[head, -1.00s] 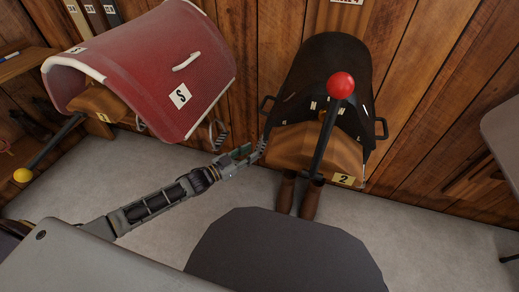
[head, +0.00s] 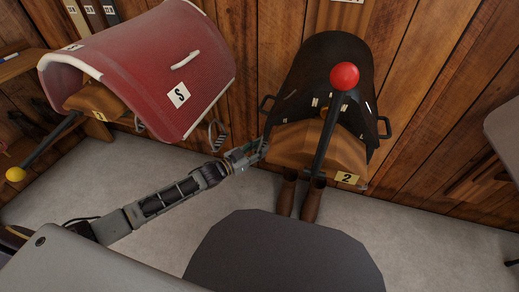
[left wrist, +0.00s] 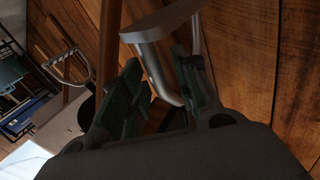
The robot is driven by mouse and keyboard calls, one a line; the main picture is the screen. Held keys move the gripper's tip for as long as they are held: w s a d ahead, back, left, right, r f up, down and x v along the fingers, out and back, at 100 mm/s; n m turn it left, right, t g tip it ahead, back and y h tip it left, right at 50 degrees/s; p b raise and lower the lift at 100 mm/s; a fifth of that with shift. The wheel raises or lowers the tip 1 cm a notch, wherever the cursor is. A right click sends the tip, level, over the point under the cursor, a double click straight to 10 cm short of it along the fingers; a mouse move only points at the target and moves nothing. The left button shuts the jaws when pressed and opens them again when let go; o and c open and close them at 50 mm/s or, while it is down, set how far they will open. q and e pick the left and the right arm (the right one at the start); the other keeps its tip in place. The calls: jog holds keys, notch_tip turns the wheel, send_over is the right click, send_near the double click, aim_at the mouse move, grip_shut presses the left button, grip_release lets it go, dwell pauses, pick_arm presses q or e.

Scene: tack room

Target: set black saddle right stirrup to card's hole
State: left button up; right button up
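The black saddle (head: 325,62) sits on a wooden rack (head: 305,145) with a yellow "2" plate. My left gripper (head: 262,148) is at the saddle's lower left side in the head view, where it mostly hides the stirrup. In the left wrist view a grey metal stirrup (left wrist: 155,68) hangs at and between the fingers of my left gripper (left wrist: 158,92). The fingers stand apart, with the metal nearer the right finger; I cannot tell whether they touch it. My right gripper is not in view. I cannot make out the card or any strap holes.
A red saddle (head: 140,70) marked "S" stands at left, its stirrup (head: 217,135) hanging near my left arm. A red ball (head: 344,76) tops a dark bar before the black saddle. Brown boot-like shapes (head: 312,200) stand below. Open floor (head: 430,235) lies at right.

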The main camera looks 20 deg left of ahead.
pick_arm(q)
grip_shut()
jog(key=shift+f, duration=0.15)
jog(key=shift+a+f, duration=0.15)
jog(key=shift+f, duration=1.25)
jog(key=shift+s, duration=0.1)
grip_release()
jog(key=shift+r, duration=0.1)
